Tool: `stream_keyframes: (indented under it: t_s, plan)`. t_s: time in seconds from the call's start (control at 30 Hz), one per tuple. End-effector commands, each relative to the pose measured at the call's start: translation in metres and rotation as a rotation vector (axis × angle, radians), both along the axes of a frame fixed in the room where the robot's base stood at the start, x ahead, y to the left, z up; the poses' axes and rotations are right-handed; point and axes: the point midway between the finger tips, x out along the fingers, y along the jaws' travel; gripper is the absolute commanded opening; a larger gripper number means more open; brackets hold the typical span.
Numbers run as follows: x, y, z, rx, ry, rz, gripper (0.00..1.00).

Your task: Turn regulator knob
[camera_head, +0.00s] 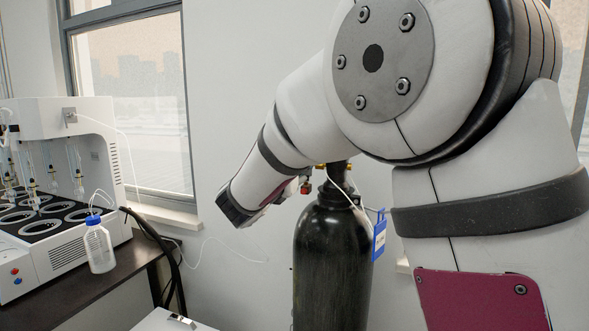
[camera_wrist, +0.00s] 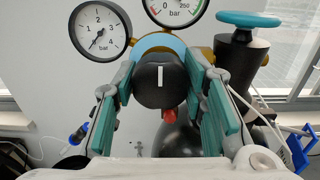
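The regulator knob (camera_wrist: 162,82) is black and round with an upright white line on its face, in the middle of the wrist view. My gripper (camera_wrist: 160,76) is open, with one teal-padded finger on each side of the knob. The fingertips are close to its sides; I cannot tell whether they touch. Two pressure gauges sit above the knob, one at the left (camera_wrist: 100,30) and one at the top (camera_wrist: 175,8). A small red part (camera_wrist: 169,115) shows below it. In the head view, my arm hides the knob and my gripper.
A teal valve wheel (camera_wrist: 248,19) is right of the gauges. A distiller (camera_head: 65,180) and a bottle (camera_head: 99,247) stand on the dark table at the left.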

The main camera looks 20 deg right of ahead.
Motion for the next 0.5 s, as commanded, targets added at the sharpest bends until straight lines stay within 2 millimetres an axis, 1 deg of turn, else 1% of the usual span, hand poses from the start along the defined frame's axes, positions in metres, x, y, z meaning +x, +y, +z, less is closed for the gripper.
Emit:
stream_keyframes:
  t_s: [0.3,0.5]
  plan:
    - [0.0001,-0.0005,-0.0002,0.011,-0.008,-0.001,0.10]
    - [0.0012,-0.0009,-0.0016,0.069,-0.051,-0.002,0.10]
